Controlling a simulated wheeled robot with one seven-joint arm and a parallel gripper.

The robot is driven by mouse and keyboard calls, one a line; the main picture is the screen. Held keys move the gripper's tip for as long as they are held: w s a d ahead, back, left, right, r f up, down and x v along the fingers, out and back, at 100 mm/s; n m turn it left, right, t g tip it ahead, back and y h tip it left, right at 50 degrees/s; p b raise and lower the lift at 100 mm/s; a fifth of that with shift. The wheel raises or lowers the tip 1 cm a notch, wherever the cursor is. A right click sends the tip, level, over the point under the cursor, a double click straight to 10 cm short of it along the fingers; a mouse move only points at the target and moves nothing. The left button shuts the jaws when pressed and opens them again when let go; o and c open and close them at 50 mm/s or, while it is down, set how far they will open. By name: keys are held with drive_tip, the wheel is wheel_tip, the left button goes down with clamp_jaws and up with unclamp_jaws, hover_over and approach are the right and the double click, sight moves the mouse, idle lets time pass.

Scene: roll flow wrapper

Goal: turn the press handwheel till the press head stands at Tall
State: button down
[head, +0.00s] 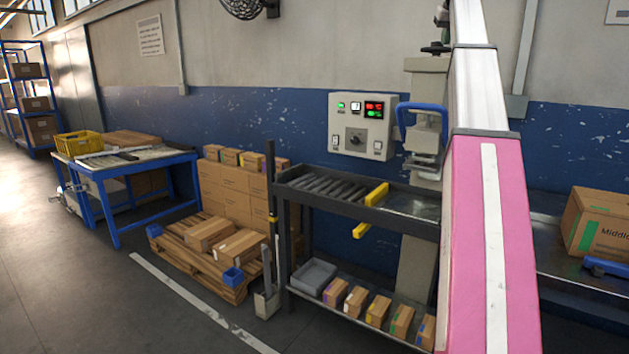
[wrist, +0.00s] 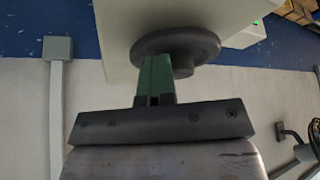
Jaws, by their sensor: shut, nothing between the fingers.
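The press (head: 425,80) is a pale beige machine behind the roller table in the head view. Its dark handwheel (head: 437,48) sits on top, and also shows as a round grey disc in the wrist view (wrist: 195,42). My gripper (wrist: 156,60) has green fingers, shut together with nothing between them. The fingertips overlap the wheel's near rim in the wrist view; I cannot tell whether they touch it. A blue handle (head: 420,107) sticks out from the press front, with metal plates (head: 427,162) below it. No Tall mark is readable.
A control box (head: 361,125) with lit displays hangs on the wall left of the press. The roller table (head: 420,207) stands before it, with small cartons on its lower shelf. A pale and pink column blocks the head view right of the press. A large carton (head: 598,225) stands beyond.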

drive_tip(key=shift+s+a+f, duration=0.1)
drive_tip(key=shift+a+f, duration=0.1)
drive_tip(key=shift+a, duration=1.15)
drive_tip(key=shift+w+a+r, duration=0.15)
drive_tip(key=shift+w+a, duration=0.1)
drive_tip(key=shift+w, duration=0.05)
drive_tip(key=shift+s+a, duration=0.15)
drive_tip(key=shift+s, duration=0.15)
drive_tip(key=shift+s+r, duration=0.1)
drive_tip(key=shift+r, duration=2.9)
